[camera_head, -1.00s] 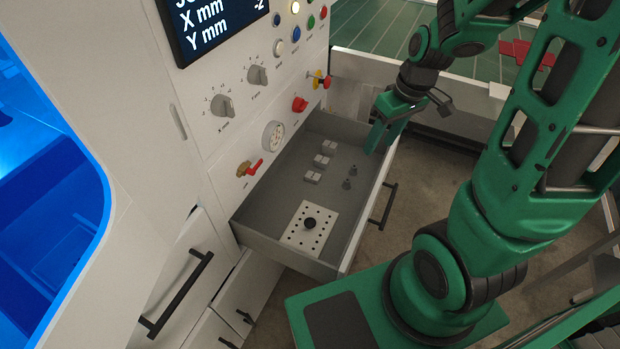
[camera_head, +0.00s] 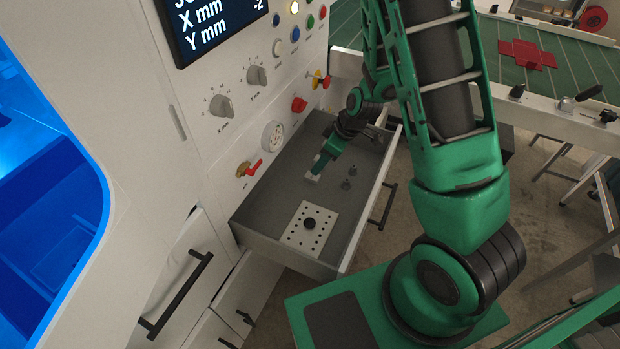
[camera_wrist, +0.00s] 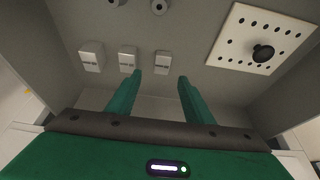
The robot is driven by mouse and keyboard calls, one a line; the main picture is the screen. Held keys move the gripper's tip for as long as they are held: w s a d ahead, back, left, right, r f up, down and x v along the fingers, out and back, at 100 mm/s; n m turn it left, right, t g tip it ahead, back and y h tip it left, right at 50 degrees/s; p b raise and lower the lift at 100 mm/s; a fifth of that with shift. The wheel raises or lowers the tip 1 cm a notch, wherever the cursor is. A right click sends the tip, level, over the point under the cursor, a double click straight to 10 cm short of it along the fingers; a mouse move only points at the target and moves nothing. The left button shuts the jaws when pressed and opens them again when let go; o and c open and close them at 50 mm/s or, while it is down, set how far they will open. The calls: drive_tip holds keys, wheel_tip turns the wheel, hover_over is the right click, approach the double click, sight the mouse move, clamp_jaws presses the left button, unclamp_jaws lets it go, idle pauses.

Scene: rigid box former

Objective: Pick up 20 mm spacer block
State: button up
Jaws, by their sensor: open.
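Three small grey spacer blocks stand in a row in the open drawer: a left one (camera_wrist: 92,57), a middle one (camera_wrist: 128,60) and a right one (camera_wrist: 162,62) in the wrist view. Each has a marking too small to read, so I cannot tell which is 20 mm. My gripper (camera_wrist: 160,76) is open and empty, its fingertips pointing toward the right block, which lies between their lines just beyond the tips. In the head view my gripper (camera_head: 317,172) is low in the drawer at the block nearest the perforated plate; my arm hides the other two.
The drawer (camera_head: 262,222) has raised walls around the blocks. A white perforated plate (camera_head: 296,236) with a black knob (camera_head: 310,223) lies toward its near end. Two small grey round pieces (camera_head: 349,177) stand beside the blocks. The control panel with knobs (camera_head: 222,105) rises on the left.

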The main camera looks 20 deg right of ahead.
sight(312, 177)
drive_tip(key=shift+s+x, duration=0.1)
drive_tip(key=shift+x, duration=1.7)
drive_tip(key=shift+s+x, duration=0.15)
drive_tip(key=shift+x, duration=1.65)
drive_tip(key=shift+f, duration=0.1)
drive_tip(key=c, duration=1.2)
